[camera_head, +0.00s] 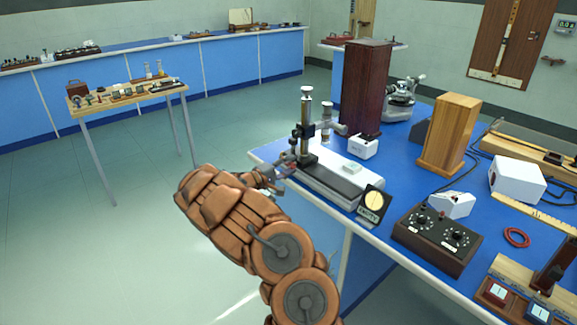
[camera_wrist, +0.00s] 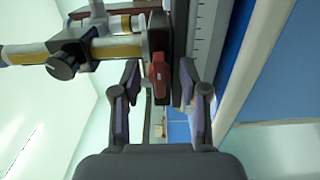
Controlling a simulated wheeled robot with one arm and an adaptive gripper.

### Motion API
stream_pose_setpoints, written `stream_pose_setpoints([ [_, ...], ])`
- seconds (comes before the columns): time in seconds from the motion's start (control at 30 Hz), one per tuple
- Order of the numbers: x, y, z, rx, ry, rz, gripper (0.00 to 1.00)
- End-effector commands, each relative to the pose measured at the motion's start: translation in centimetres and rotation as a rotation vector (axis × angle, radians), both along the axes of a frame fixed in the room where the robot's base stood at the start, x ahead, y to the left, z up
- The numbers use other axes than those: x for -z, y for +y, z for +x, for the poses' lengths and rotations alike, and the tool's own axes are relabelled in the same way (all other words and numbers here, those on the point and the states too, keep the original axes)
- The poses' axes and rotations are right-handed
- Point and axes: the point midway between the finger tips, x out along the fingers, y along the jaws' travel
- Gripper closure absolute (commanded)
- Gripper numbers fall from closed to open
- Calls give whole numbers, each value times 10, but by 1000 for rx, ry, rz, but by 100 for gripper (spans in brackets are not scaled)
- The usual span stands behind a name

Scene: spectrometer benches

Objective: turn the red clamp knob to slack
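The red clamp knob (camera_wrist: 159,68) shows in the wrist view in front of a dark clamp block, beside a brass-coloured post (camera_wrist: 118,49) with a black knob (camera_wrist: 62,65). My gripper (camera_wrist: 160,72) is open, with one finger on each side of the red knob in the picture. I see a gap at the left finger; contact and depth cannot be told. In the head view my gripper (camera_head: 276,174) is at the left edge of the blue bench, beside the upright stand (camera_head: 305,125). The red knob is mostly hidden there by the gripper.
The stand is on a grey bench rail (camera_head: 335,184) close to my gripper. Open floor (camera_head: 130,235) lies to the left.

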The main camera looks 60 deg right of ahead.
Motion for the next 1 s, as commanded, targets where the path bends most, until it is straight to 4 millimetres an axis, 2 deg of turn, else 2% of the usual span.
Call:
stream_pose_setpoints([
  [0.03, 0, 0, 0, 0, 0, 0, 64],
  [0.3, 0, 0, 0, 0, 0, 0, 92],
  [0.4, 0, 0, 0, 0, 0, 0, 100],
  [0.73, 1, 1, 0, -1, 17, 5, 100],
  [1.0, 4, 1, 1, -2, 140, 39, 100],
])
